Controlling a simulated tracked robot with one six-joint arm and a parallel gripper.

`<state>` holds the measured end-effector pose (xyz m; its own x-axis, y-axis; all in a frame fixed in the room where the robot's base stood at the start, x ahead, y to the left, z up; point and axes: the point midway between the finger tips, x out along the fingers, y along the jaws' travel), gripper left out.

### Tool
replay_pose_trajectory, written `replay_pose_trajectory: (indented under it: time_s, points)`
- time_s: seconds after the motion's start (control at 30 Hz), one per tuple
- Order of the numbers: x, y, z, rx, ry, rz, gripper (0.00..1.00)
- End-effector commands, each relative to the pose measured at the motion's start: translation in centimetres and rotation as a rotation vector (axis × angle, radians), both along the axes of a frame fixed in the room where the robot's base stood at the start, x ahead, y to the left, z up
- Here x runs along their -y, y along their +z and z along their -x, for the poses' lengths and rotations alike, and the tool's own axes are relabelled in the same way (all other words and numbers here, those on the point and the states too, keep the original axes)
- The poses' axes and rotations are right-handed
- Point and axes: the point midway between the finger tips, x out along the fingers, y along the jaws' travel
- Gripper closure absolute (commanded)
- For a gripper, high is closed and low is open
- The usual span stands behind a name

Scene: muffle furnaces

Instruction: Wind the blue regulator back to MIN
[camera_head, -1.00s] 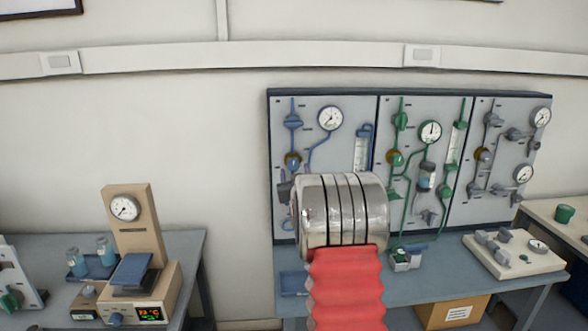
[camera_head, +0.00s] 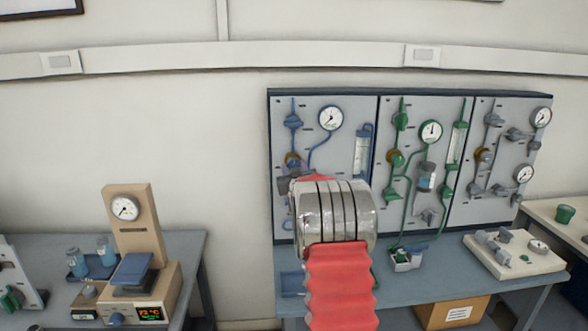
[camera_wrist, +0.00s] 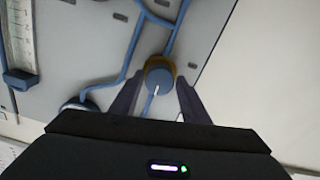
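The blue regulator (camera_wrist: 159,76) is a round blue knob with a white pointer line on a brass-coloured body, set in the blue gas line of the left wall panel. In the wrist view it sits between the tips of my gripper (camera_wrist: 155,92), whose two dark fingers are spread apart on either side. I cannot tell whether the fingers touch it; a gap shows around the knob. In the head view the regulator's brass body (camera_head: 292,159) shows just above my gripper (camera_head: 287,182), and my arm hides the lower part of the panel. No MIN mark is readable.
The blue panel also carries a gauge (camera_head: 330,118) and a flow tube (camera_head: 361,152). A green-line panel (camera_head: 429,205) and a grey-line panel (camera_head: 512,180) adjoin it on the right. A blue bench (camera_head: 440,288) stands below. A beige instrument (camera_head: 133,225) stands at left.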

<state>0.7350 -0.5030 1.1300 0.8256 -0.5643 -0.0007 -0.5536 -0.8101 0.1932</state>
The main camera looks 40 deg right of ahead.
Motion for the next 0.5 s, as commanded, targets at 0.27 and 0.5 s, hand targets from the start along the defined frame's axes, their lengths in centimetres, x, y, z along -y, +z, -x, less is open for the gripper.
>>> replay_pose_trajectory:
  time_s: [0.27,0.5]
  points:
    - [0.00,0.00,0.01,0.000,0.000,0.000,0.78]
    - [-0.02,0.00,0.00,-0.001,0.000,0.002,0.87]
